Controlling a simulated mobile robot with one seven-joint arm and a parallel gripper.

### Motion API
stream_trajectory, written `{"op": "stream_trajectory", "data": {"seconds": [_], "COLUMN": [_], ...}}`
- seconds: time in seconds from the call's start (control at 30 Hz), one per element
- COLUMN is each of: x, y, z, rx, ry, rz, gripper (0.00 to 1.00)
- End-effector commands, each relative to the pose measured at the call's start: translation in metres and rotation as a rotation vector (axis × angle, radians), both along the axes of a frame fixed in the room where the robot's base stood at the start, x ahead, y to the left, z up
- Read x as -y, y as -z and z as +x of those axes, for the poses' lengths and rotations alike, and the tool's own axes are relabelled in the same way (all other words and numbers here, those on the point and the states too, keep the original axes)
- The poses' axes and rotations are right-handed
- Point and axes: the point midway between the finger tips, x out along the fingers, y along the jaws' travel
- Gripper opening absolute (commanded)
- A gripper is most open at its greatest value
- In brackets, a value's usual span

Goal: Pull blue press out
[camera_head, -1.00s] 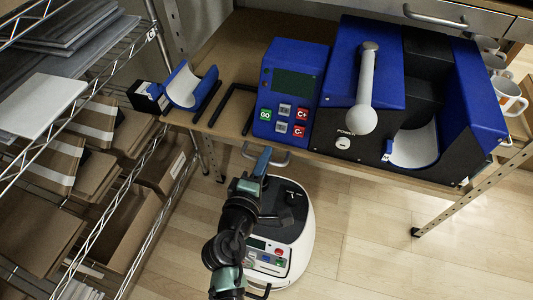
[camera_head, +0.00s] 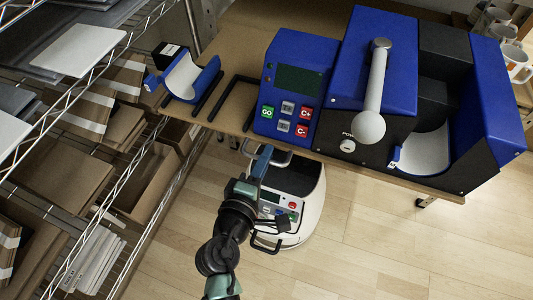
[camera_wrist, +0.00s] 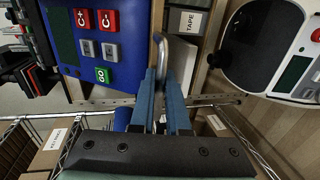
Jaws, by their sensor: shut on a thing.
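The blue press (camera_head: 350,60) stands on a brown board (camera_head: 236,72). It has a grey lever with a round knob, a black front and a white-lined cradle. A blue control box (camera_head: 292,92) with coloured buttons stands to its left, and it also shows upper left in the wrist view (camera_wrist: 120,60). A curved metal handle (camera_wrist: 184,55) sits at the board's front edge below the box. My gripper (camera_head: 263,158) is at this front edge. In the wrist view its blue fingers (camera_wrist: 163,75) are shut on the handle; their exact contact is partly hidden.
A wire shelf with boxes (camera_head: 110,135) stands close on the left. A blue cradle piece (camera_head: 190,78) lies at the board's left end. Several mugs (camera_head: 514,62) stand behind the press at the right.

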Motion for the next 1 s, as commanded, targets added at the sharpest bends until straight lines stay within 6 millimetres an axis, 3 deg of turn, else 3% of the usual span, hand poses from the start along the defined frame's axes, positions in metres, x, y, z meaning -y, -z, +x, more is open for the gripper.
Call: {"op": "stream_trajectory", "data": {"seconds": [0.2, 0.23, 0.37, 0.4, 0.77, 1.0], "x": [0.000, 0.000, 0.000, 0.000, -0.001, -0.014], "y": [-0.001, -0.001, -0.001, -0.001, -0.004, -0.010], "z": [0.001, 0.001, 0.001, 0.001, -0.003, -0.043], "rx": [0.002, 0.002, 0.002, 0.003, 0.006, -0.001], "ry": [-0.002, -0.002, -0.001, -0.001, 0.000, -0.003], "rz": [0.001, 0.001, 0.001, 0.000, -0.002, -0.001], "gripper": [0.00, 0.17, 0.41, 0.42, 0.42, 0.42]}}
